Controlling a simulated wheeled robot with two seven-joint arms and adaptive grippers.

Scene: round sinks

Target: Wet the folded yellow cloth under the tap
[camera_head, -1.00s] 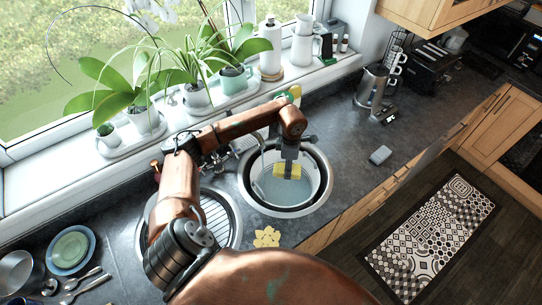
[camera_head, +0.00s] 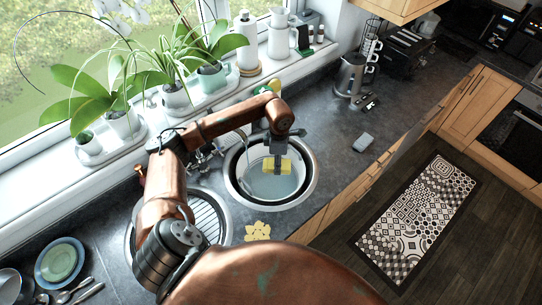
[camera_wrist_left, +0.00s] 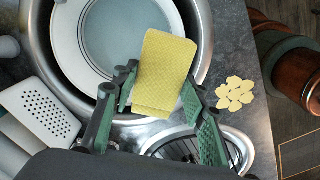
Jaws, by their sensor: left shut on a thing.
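My left gripper (camera_head: 278,153) is shut on the folded yellow cloth (camera_head: 280,167) and holds it over the round sink (camera_head: 313,180). In the left wrist view the cloth (camera_wrist_left: 165,62) sticks out flat between the green fingers. A white round basin (camera_wrist_left: 64,42) sits inside the sink, with pale bluish water in it. The cloth overlaps the basin's edge in that view; I cannot tell whether it touches the water. The tap (camera_head: 243,132) curves over the sink's back left side, left of the cloth. I cannot make out running water. My right gripper is not in view.
A round ribbed drainer (camera_head: 217,208) lies left of the sink. A yellow flower-shaped piece (camera_head: 257,231) lies on the counter in front. Potted plants (camera_head: 122,122) line the sill behind.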

